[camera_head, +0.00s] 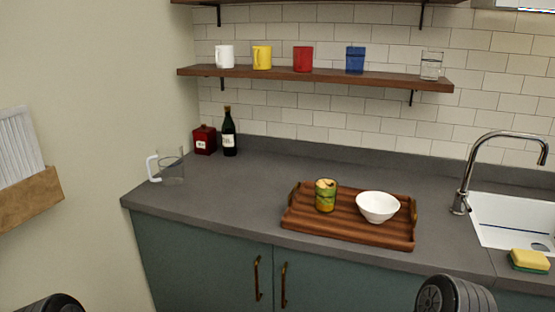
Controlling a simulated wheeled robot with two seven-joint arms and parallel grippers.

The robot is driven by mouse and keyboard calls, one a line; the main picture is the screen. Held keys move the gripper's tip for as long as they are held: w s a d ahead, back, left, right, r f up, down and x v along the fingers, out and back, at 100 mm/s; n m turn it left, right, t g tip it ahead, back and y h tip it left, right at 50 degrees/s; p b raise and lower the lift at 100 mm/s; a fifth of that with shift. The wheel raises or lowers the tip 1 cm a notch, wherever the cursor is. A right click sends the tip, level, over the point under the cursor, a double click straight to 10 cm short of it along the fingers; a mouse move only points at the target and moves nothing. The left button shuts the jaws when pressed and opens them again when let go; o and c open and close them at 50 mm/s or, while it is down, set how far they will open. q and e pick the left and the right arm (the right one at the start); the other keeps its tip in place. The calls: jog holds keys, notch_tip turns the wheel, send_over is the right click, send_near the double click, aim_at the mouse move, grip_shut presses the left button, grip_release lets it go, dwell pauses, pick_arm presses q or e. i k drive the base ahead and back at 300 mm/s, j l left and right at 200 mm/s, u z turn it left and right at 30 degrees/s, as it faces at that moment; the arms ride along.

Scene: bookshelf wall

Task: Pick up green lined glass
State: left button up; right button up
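A small glass (326,195) with green and yellow bands stands upright on the left part of a brown wooden tray (340,228) on the grey counter. Something pale shows at its top. It is the only glass in view with green on it. A white bowl (377,207) stands to its right on the same tray, a small gap apart. Neither of my grippers is in view; only dark rounded parts of my arms show at the bottom left and bottom right edges.
A clear jug (172,168), a red jar (204,140) and a dark bottle (229,135) stand at the counter's left. Above, a shelf (290,73) holds several mugs and a clear glass (431,66). The faucet (470,180), sink (510,222) and sponge (528,260) are right. Counter left of the tray is clear.

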aim_at(326, 197)
jog(key=l+u, duration=0.35)
jog(key=k+l+u, duration=0.1)
jog(key=l+u, duration=0.25)
jog(key=k+l+u, duration=0.1)
jog(key=l+u, duration=0.25)
